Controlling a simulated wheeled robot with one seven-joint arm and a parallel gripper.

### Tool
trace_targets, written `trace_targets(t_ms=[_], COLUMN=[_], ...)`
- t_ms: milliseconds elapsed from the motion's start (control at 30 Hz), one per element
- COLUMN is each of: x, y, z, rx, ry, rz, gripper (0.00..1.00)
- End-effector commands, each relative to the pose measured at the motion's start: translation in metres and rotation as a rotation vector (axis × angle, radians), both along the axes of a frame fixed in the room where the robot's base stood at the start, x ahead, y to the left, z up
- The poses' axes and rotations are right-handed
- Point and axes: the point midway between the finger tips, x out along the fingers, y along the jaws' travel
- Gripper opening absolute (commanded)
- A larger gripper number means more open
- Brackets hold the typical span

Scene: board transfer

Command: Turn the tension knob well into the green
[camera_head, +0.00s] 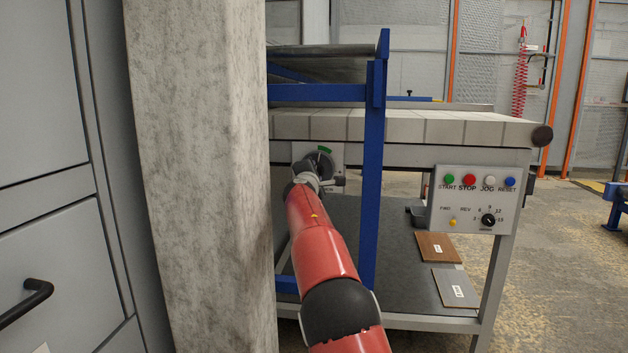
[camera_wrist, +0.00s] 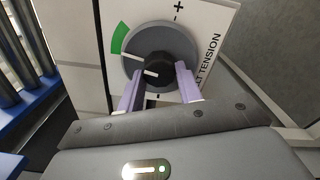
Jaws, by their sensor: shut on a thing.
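The belt tension dial (camera_wrist: 183,40) is a grey disc on a white panel, with a green sector (camera_wrist: 118,38) at its upper left. In its middle is a black knob (camera_wrist: 157,63) with a white pointer mark. My gripper (camera_wrist: 157,78) is shut on the knob, a lilac finger on each side. In the head view my gripper (camera_head: 312,176) reaches the dial (camera_head: 320,160) under the table edge and hides much of it. The dial's green sector (camera_head: 325,149) shows there.
A concrete pillar (camera_head: 198,180) stands close left of my arm. A blue frame post (camera_head: 374,170) rises just right of it. A control box (camera_head: 472,199) with buttons hangs farther right. Two plates, brown (camera_head: 436,246) and grey (camera_head: 455,290), lie on the lower shelf (camera_head: 400,285).

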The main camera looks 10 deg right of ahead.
Motion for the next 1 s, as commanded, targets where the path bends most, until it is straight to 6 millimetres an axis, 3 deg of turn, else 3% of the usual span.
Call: trace_targets(t_ms=[333, 867, 900, 1000], x=[0.0002, 0.0002, 0.0002, 0.0002], y=[-0.0008, -0.0008, -0.0008, -0.0007], z=[-0.0012, -0.0007, -0.0008, -0.0006], rx=[0.136, 0.159, 0.159, 0.159], ry=[-0.043, -0.05, -0.05, -0.05], rz=[-0.003, -0.003, -0.003, -0.003], gripper=[0.12, 0.12, 0.36, 0.49])
